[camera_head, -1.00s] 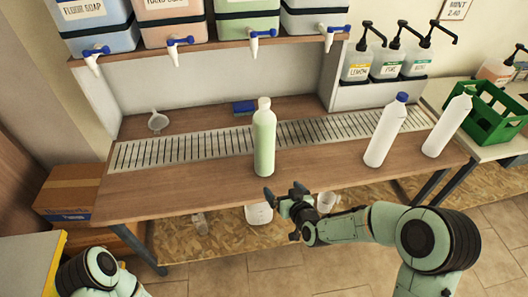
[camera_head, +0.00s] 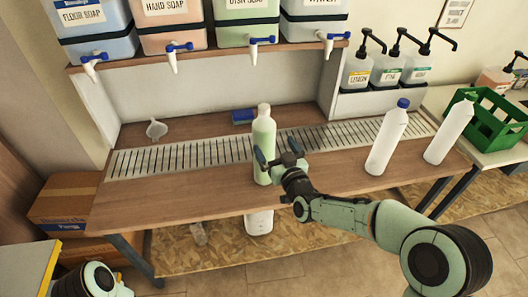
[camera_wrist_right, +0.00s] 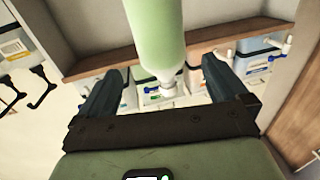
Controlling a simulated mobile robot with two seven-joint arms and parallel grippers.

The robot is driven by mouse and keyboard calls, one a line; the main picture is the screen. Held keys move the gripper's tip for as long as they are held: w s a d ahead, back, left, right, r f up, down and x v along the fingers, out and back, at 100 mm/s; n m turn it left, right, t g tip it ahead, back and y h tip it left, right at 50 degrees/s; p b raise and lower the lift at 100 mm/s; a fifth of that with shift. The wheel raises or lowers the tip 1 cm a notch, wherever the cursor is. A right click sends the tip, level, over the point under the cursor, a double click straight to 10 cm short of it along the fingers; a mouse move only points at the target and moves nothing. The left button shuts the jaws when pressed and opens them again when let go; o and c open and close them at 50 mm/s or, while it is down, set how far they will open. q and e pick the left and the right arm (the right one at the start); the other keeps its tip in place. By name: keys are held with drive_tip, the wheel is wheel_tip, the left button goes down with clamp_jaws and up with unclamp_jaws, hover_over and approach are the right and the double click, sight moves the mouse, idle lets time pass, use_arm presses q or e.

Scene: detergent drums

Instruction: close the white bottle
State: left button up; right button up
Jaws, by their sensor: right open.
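A pale green bottle (camera_head: 264,140) with a white top stands upright at the middle of the wooden counter (camera_head: 190,195). Two white bottles stand to its right: one with a blue cap (camera_head: 385,140), and one with a white top (camera_head: 449,132) farther right. My right gripper (camera_head: 277,153) is open beside the green bottle, its fingers pointing at it. In the right wrist view the green bottle (camera_wrist_right: 158,35) shows between the open fingers (camera_wrist_right: 160,68), with visible gaps at both sides. My left arm shows at the lower left; its gripper is out of view.
Drums with blue-levered taps (camera_head: 254,45) stand on a shelf above. A slotted drain strip (camera_head: 200,153) crosses the counter. A funnel (camera_head: 156,130) and a blue sponge (camera_head: 242,116) lie behind. Pump bottles (camera_head: 388,68) and a green crate (camera_head: 490,125) are at right.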

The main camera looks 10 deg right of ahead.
sight(269, 137)
drive_tip(key=shift+x, duration=1.95)
drive_tip(key=shift+p+x, duration=0.65)
drive_tip(key=shift+x, duration=1.9)
drive_tip(key=shift+a+r, duration=0.1)
drive_tip(key=shift+r, duration=0.05)
drive_tip(key=shift+c, duration=0.3)
drive_tip(key=c, duration=1.5)
drive_tip(key=shift+r, duration=0.25)
clamp_jaws()
